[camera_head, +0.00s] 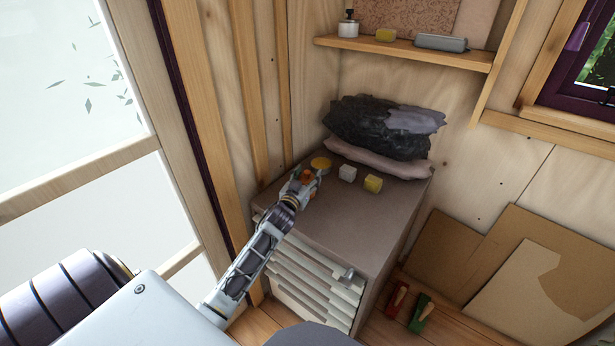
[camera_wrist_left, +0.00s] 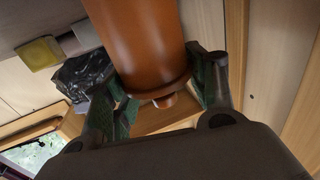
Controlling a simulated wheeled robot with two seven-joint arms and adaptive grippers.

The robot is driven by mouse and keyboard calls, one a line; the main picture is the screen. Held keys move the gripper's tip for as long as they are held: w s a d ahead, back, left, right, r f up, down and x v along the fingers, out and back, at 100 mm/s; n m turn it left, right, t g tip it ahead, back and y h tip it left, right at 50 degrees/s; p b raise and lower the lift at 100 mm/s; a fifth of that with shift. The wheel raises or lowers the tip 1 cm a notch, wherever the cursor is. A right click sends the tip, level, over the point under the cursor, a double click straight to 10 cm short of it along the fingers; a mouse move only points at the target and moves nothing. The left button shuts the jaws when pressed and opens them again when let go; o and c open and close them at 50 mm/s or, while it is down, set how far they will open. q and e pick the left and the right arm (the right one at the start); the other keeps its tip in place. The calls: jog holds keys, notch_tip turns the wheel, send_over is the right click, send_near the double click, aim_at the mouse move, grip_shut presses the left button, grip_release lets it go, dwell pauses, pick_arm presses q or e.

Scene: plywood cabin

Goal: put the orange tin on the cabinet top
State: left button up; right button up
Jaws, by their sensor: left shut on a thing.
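The orange tin (camera_wrist_left: 143,40) fills the upper middle of the left wrist view, a smooth orange-brown cylinder with a small knob at its near end. My left gripper (camera_wrist_left: 165,88) is shut on it, with a dark green finger pad on each side. In the head view my left gripper (camera_head: 303,181) is over the far left part of the cabinet top (camera_head: 365,218), and only a little orange shows between its fingers. I cannot tell whether the tin touches the top. My right gripper is not in view.
Dark and pale bags (camera_head: 380,130) lie at the back. The front and right of the top are clear. A shelf (camera_head: 400,50) is above.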

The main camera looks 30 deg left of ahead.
pick_arm(q)
jog(key=o, duration=1.1)
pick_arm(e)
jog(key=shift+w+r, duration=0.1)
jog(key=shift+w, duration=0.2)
pick_arm(q)
jog(key=shift+r, duration=0.1)
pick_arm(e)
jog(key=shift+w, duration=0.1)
